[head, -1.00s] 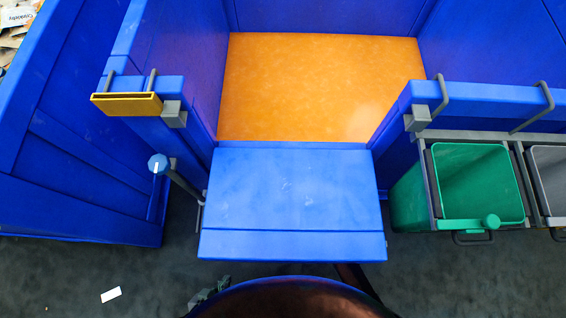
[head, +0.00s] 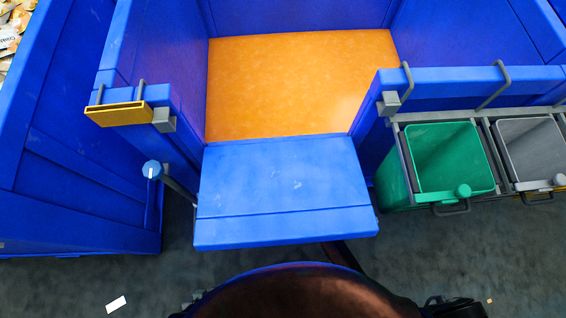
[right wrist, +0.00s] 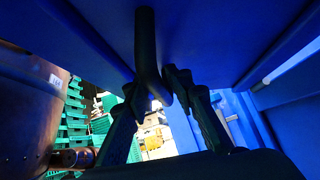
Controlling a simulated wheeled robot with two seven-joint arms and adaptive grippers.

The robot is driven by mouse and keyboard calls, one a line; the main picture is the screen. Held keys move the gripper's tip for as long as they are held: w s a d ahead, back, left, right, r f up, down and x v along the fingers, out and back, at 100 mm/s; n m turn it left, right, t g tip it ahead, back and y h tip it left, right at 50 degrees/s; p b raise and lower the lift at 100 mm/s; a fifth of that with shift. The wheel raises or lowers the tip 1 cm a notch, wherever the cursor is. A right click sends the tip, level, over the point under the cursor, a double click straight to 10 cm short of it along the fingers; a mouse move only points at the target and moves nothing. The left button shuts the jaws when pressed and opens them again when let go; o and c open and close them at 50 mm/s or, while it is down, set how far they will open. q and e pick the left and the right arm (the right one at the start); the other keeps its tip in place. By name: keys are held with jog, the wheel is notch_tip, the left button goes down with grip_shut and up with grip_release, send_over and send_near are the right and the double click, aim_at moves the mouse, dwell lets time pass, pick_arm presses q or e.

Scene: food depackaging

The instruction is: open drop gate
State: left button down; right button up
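The drop gate is a blue panel (head: 285,180) across the front opening of the blue bin, in the head view. It juts out towards me, its top face and front lip showing. In the right wrist view a dark bar handle (right wrist: 146,40) hangs down against a blue surface (right wrist: 215,35). My right gripper (right wrist: 158,88) has one finger on each side of the handle's lower end, and the fingers look closed on it. The gate hides this gripper from the head view. My left gripper is in neither view.
The bin's orange floor (head: 290,85) is bare. A green bin (head: 450,158) and a grey bin (head: 532,145) hang at the right. A yellow bracket (head: 118,114) and a blue-topped post (head: 152,169) stand left of the gate. A blue container (head: 75,165) borders the far left.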

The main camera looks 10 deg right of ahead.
jog(key=shift+o, duration=0.3)
jog(key=shift+r, duration=0.15)
jog(key=v, duration=1.2)
jog(key=shift+w, duration=0.15)
